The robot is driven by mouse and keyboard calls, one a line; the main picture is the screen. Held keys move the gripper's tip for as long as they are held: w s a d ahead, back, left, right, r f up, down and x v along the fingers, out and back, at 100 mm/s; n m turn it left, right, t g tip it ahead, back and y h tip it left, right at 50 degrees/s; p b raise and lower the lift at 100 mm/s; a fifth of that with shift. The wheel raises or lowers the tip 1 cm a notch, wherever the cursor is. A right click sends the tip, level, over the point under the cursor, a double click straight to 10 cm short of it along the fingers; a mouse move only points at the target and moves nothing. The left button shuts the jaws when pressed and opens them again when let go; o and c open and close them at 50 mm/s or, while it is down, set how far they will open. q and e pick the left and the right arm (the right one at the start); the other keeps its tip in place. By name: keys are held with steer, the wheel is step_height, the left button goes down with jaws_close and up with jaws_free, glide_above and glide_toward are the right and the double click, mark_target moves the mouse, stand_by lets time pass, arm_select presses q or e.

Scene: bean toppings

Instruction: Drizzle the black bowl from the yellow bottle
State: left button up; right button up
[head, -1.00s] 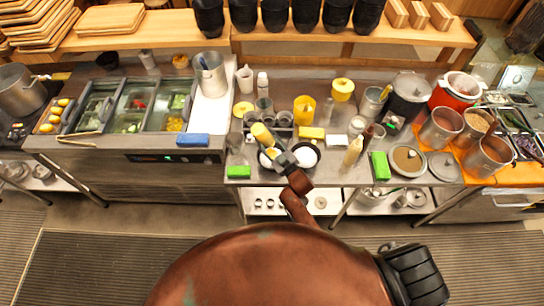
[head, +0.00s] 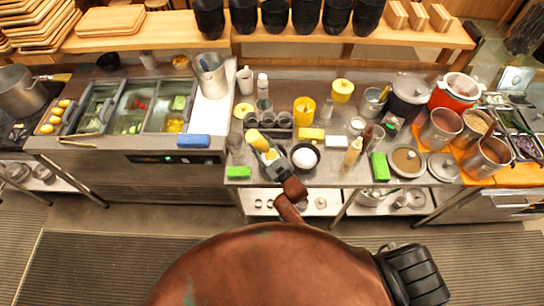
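The black bowl (head: 317,163) stands on the right-hand steel counter with a round white content in it. The yellow bottle (head: 257,138) is tilted, its far end toward the upper left, to the left of the bowl. My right gripper (head: 269,155) is at the bottle's lower end and appears shut on it; the fingers are small and partly hidden. The bottle and gripper appear beside the bowl, not over its middle. What lies directly behind the gripper is hidden. My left gripper is not in view.
A green block (head: 238,172) lies at the counter's front edge, and another green block (head: 380,166) lies farther right. Behind are a yellow container (head: 304,110) and a yellow block (head: 311,134). The counter is crowded.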

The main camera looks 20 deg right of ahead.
steer(key=shift+r, duration=0.1)
steer(key=shift+r+p, duration=1.15)
steer(key=shift+r, duration=0.15)
steer(key=shift+f, duration=0.1)
